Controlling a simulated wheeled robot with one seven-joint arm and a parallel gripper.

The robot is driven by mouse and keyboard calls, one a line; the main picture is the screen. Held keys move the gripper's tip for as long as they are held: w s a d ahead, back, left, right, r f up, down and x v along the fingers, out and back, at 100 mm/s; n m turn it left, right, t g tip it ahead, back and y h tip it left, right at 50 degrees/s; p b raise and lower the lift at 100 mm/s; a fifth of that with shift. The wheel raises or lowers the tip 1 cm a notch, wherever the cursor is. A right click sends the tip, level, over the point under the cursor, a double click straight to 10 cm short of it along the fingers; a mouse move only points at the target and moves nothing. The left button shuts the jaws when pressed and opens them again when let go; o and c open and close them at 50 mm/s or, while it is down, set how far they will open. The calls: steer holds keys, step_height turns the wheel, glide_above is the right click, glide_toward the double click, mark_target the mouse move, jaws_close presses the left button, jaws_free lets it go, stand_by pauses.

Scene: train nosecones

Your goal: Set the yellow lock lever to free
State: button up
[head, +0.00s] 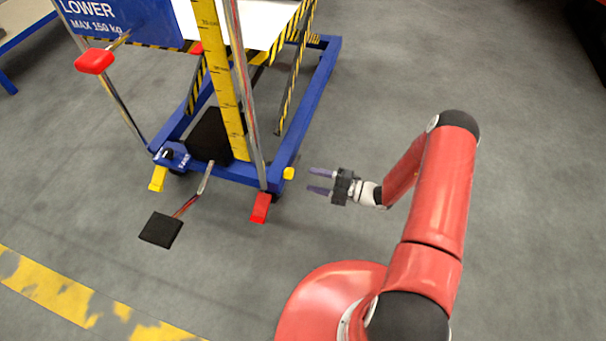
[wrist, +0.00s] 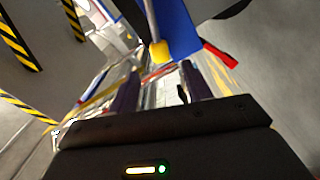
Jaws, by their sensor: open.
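A small yellow knob (head: 289,173) sits at the front right corner of the blue lift cart's base frame. In the wrist view a yellow knob (wrist: 160,52) is at the end of a short pale rod, just beyond my fingertips. A yellow pedal-like tab (head: 157,178) sticks out at the front left corner, by a small marked blue plate. I cannot tell for certain which is the lock lever, nor read its setting. My gripper (head: 310,179) is open and empty, just right of the knob and apart from it; its fingers also show in the wrist view (wrist: 158,75).
A red pedal (head: 260,208) juts from the frame near the knob. A black foot pedal (head: 161,230) reaches forward at left. The blue frame (head: 318,97), upright poles and a yellow scale (head: 222,75) stand close by. Grey floor to the right is clear.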

mark_target(293, 175)
steer(key=x, duration=0.7)
steer(key=shift+w+a, duration=0.1)
steer(key=shift+a, duration=0.25)
steer(key=shift+c, duration=0.4)
jaws_close()
